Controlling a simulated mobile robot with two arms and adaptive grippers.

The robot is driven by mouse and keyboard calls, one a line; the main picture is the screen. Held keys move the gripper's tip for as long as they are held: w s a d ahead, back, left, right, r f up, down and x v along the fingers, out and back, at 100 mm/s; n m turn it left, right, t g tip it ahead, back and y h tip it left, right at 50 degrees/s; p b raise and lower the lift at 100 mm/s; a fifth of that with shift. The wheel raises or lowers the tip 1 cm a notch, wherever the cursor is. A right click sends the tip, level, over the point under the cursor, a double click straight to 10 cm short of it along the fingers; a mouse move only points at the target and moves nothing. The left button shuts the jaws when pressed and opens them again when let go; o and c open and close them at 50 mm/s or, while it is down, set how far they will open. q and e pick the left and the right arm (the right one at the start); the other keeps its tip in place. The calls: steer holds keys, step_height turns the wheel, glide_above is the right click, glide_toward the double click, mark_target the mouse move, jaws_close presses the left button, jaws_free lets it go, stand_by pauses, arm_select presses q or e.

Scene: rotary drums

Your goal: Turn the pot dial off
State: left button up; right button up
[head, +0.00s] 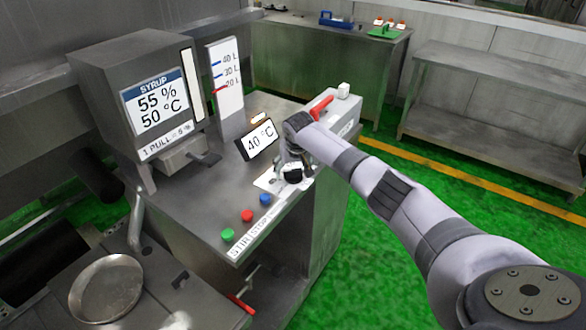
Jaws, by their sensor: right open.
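My right arm reaches in from the right, and my right gripper (291,168) points down over the counter beside the "40 °C" display (257,139). The gripper is open. It is right at a white plate (268,183) on the counter top. The pot dial cannot be made out clearly; the gripper and wrist cover most of that spot, and whether the fingers touch anything there cannot be told. My left gripper is not in view.
A syrup machine (100,85) with a black lever stands at the left. Green (228,235), red (247,215) and blue (265,199) buttons line the counter's front edge. A red handle (320,107) is behind my wrist. A round metal pan (106,287) is lower left.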

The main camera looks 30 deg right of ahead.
steer(key=shift+f, duration=0.2)
steer(key=shift+c, duration=0.4)
steer(key=c, duration=1.1)
